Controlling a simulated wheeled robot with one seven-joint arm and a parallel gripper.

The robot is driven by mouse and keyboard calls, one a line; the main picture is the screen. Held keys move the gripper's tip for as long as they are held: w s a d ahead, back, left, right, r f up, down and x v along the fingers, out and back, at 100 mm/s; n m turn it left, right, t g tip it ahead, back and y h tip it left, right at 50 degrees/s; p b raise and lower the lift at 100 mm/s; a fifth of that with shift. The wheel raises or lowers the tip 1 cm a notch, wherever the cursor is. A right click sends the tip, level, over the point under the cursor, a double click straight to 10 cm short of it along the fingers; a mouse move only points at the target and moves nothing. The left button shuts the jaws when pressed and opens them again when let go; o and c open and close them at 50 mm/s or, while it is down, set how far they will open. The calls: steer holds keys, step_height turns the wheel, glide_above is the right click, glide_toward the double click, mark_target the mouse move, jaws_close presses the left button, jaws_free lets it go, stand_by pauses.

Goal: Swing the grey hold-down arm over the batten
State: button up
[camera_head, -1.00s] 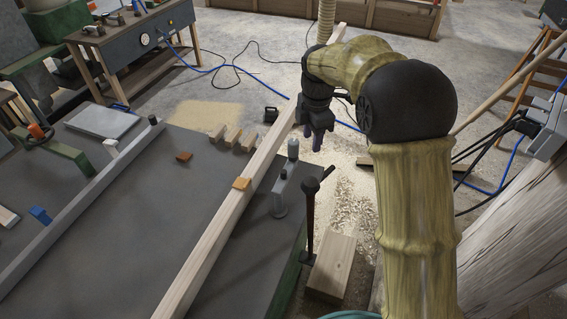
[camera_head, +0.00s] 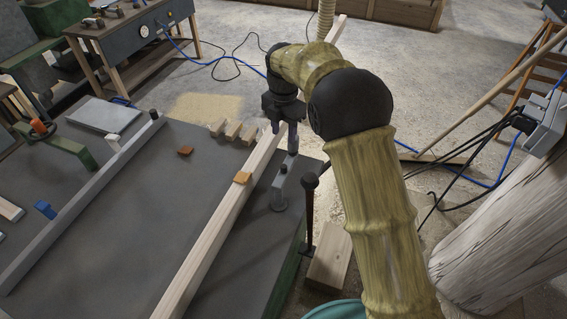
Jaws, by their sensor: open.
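The batten (camera_head: 220,230) is a long pale wooden beam lying across the dark bench top, running from lower left to the upper right. The grey hold-down arm (camera_head: 280,187) stands just right of the batten, apart from it. It points away from me, roughly along the batten, with a knob at its far end. My gripper (camera_head: 284,134) is open, pointing down, with its fingertips just above and beside that knob. One finger overlaps the knob in the picture, so I cannot tell whether they touch.
A grey fence rail (camera_head: 80,205) runs along the bench to the left. Small wooden blocks (camera_head: 232,130) lie at the bench's far edge. A dark upright lever (camera_head: 309,215) stands right of the hold-down, near a wooden block (camera_head: 328,262). The bench between rail and batten is mostly clear.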

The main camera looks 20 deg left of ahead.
mark_target(283, 166)
step_height(283, 166, down, 14)
steer(key=shift+f+p, duration=0.1)
steer(key=shift+p, duration=1.15)
jaws_close()
